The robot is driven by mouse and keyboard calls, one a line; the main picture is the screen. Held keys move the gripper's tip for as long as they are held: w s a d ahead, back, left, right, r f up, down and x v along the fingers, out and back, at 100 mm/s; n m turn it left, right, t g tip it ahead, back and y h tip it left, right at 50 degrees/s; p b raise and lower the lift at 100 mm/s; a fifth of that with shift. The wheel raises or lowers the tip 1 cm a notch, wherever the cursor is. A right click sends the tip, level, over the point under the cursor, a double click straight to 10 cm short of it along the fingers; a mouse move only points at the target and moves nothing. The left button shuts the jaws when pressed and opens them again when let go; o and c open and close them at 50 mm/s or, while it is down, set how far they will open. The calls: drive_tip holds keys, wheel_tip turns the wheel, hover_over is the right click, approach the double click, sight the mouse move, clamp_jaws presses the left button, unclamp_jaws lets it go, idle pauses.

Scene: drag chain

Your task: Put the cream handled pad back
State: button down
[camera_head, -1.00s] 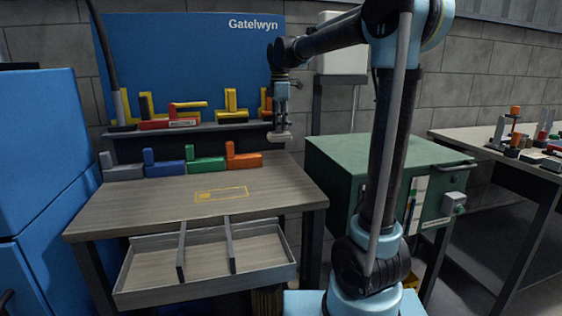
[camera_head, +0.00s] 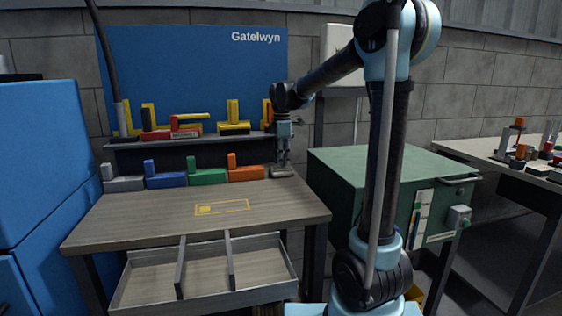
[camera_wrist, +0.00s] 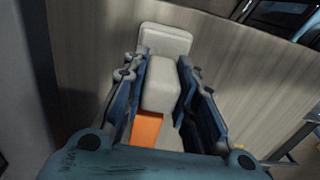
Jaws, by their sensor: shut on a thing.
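My gripper (camera_head: 284,160) is shut on the cream handled pad (camera_head: 281,172). In the wrist view, my gripper's (camera_wrist: 160,90) two blue fingers close on the sides of the pad's upright handle (camera_wrist: 161,85), and its flat base (camera_wrist: 167,38) shows beyond. The pad is at the right end of the row at the back of the table, low, at about tabletop height. I cannot tell whether its base touches the table. The orange handled pad (camera_head: 246,173) is just to its left and shows partly in the wrist view (camera_wrist: 146,130).
Grey (camera_head: 123,183), blue (camera_head: 165,180) and green (camera_head: 207,177) pads continue the row leftward. A shelf (camera_head: 190,139) above holds yellow and red pieces. The table (camera_head: 150,215) has a yellow outline (camera_head: 222,207) and clear room. An open divided drawer (camera_head: 205,275) juts out in front.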

drive_tip(key=shift+f, duration=0.2)
drive_tip(key=c, duration=1.3)
unclamp_jaws()
drive_tip(key=shift+r, duration=0.1)
wheel_tip(320, 180, up, 12)
drive_tip(key=shift+s, duration=0.15)
